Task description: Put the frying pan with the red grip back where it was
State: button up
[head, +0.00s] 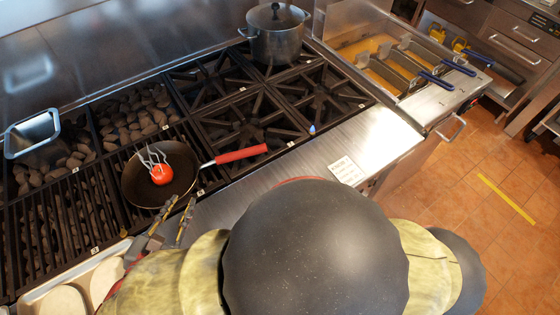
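The frying pan (183,157) with the red grip (241,154) sits on the left, over the grill grates and coal area. Its handle points right, toward the burner grates. A red round item (161,175) with curved metal prongs lies in the pan; I cannot tell exactly what it is. My gripper (182,202) is just below the pan's near rim in the picture, left of the red grip. Its two dark and yellow fingers are spread apart with nothing seen between them. My own arm covers the bottom middle of the view.
A lidded steel pot (277,46) stands on the back burner. A metal container (33,134) is at the far left. A tray (32,297) with pale round pieces lies at bottom left. Fryer baskets with blue handles (438,81) are at right. The front burner grates (245,130) are empty.

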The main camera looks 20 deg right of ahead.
jog(key=d+r+m+g, duration=0.2)
jog(key=d+m+g, duration=0.3)
jog(key=d, duration=0.5)
jog(key=d+r+m+g, duration=0.2)
jog(key=d+m+g, duration=0.1)
jog(key=d+m, duration=0.55)
jog(key=s+d+r+m+y, duration=0.2)
jog(key=d+r+m+y, duration=0.1)
jog(key=d+m, duration=0.3)
jog(key=s+d+r+m+t+y, duration=0.1)
jog(key=s+d+r+m+y, duration=0.2)
jog(key=m, duration=0.4)
jog(key=shift+s+d+r, duration=0.25)
jog(key=shift+d+r, duration=0.35)
jog(key=shift+d, duration=0.8)
